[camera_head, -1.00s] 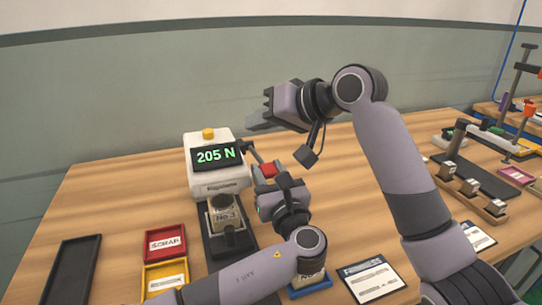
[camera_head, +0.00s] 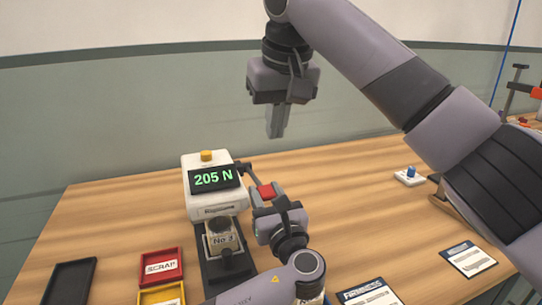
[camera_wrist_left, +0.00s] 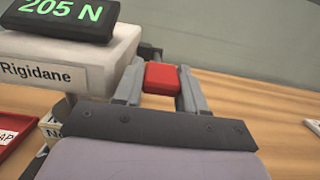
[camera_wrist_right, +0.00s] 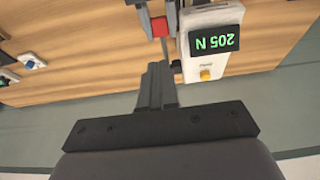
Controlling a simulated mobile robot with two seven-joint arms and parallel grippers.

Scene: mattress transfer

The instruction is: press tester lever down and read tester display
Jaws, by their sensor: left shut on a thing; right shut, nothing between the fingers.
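The white tester (camera_head: 208,165) stands on the table, labelled Rigidane, with a yellow button on top. Its display (camera_head: 213,179) reads 205 N in green, also legible in the left wrist view (camera_wrist_left: 62,12). A block marked No 3 (camera_head: 224,240) sits in the tester's lower bay. The lever's red handle (camera_head: 266,191) is at the tester's right side. My left gripper (camera_wrist_left: 160,82) is shut on the red lever handle, with a finger on each side. My right gripper (camera_head: 276,122) is shut and empty, raised above and behind the tester, fingers pointing down.
A red SCRAP tray (camera_head: 142,268), a yellow tray (camera_head: 146,298) and a dark tray (camera_head: 55,290) lie at the left. Printed cards (camera_head: 470,259) lie at the front right. A small white base with a blue knob (camera_head: 411,173) stands at the right. The table behind the lever is clear.

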